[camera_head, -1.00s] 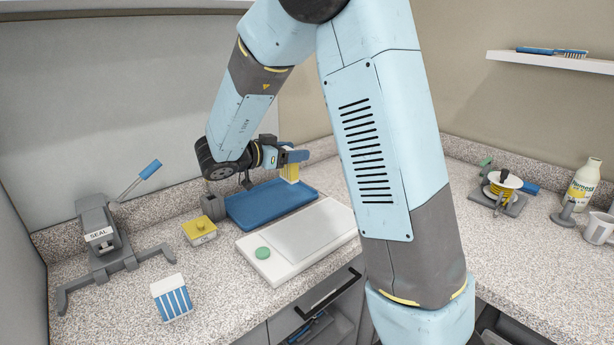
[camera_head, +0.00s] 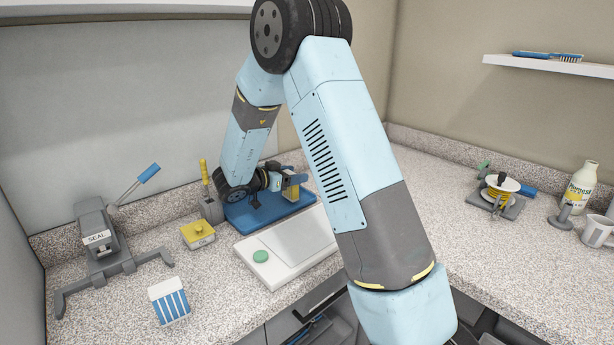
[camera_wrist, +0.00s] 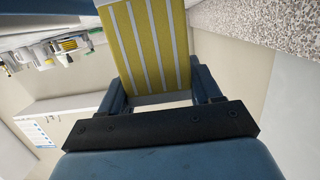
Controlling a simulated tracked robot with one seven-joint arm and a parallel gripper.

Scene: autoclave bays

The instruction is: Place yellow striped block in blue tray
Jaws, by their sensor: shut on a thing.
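The yellow striped block (camera_wrist: 152,45) is between the two fingers of my gripper (camera_wrist: 160,92) in the wrist view, with pale stripes along its yellow face. In the head view my gripper (camera_head: 291,183) is shut on the block (camera_head: 291,192), over the right part of the blue tray (camera_head: 262,218). My arm hides part of the tray. I cannot tell whether the block's lower end touches the tray floor.
A white board with a grey plate (camera_head: 298,240) and a green disc (camera_head: 260,256) lies in front of the tray. A yellow-topped box (camera_head: 197,235), a blue-striped block (camera_head: 169,302) and a sealer (camera_head: 98,240) stand to the left. A grey holder (camera_head: 212,210) adjoins the tray's left.

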